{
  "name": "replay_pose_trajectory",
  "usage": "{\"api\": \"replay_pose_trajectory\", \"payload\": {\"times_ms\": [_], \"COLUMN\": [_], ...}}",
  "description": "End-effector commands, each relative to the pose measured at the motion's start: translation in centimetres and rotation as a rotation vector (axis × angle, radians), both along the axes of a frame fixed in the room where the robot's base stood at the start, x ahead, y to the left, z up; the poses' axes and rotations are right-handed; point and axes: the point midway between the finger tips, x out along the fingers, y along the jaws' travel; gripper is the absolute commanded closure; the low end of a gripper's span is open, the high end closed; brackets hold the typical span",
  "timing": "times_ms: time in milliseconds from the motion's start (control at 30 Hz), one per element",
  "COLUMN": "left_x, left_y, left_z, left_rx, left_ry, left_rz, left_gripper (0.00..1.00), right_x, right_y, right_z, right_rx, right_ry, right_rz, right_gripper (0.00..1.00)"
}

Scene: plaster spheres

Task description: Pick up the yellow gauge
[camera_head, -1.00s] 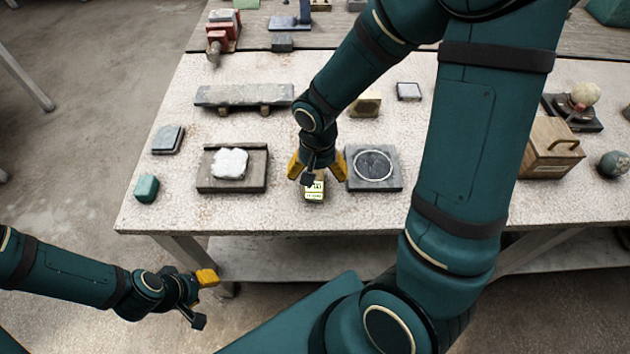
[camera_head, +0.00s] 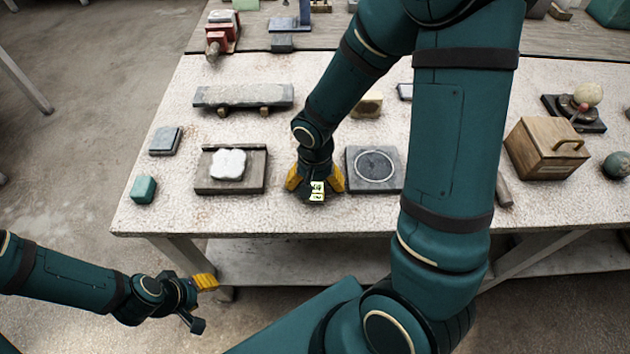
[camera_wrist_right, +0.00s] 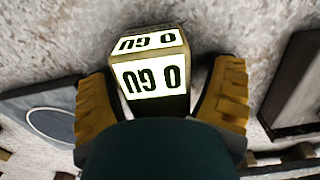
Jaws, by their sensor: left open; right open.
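The yellow gauge (camera_head: 317,188) is a small block with pale lit faces and black marks. It stands on the speckled table, partly hidden by my right gripper in the head view. In the right wrist view the gauge (camera_wrist_right: 150,75) shows its marked faces between the two yellow fingers. My right gripper (camera_head: 316,184) is open and low around the gauge, one finger on each side; small gaps seem to show beside it. My left gripper (camera_head: 202,302) is open and empty, off the table's front left corner.
Left of the gauge is a tray (camera_head: 200,188) with a white slab (camera_head: 228,164). Right of it lies a dark plate with a ring (camera_head: 374,168). A teal block (camera_head: 143,189) and a wooden box (camera_head: 540,150) stand farther out. The table's front strip is clear.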

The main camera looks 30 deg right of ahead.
Motion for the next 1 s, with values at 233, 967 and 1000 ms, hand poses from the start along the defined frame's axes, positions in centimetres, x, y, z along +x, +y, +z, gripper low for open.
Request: {"api": "replay_pose_trajectory", "payload": {"times_ms": [233,967,1000], "left_x": [-0.01,0.00,-0.01], "left_y": [0.01,0.00,0.00], "left_z": [-0.41,-0.56,-0.56], "left_rx": [0.000,0.000,0.000], "left_ry": [0.000,0.000,0.000], "left_rz": [0.000,0.000,0.000], "left_gripper": [0.53,0.53,0.53], "right_x": [0.00,-0.01,-0.02], "right_y": [0.00,0.04,0.05], "right_z": [-0.26,-0.35,-0.37], "right_rx": [0.000,0.001,0.001], "right_ry": [0.000,0.001,0.001], "right_rz": [-0.001,0.000,0.000], "right_gripper": [0.17,0.97,0.97]}}
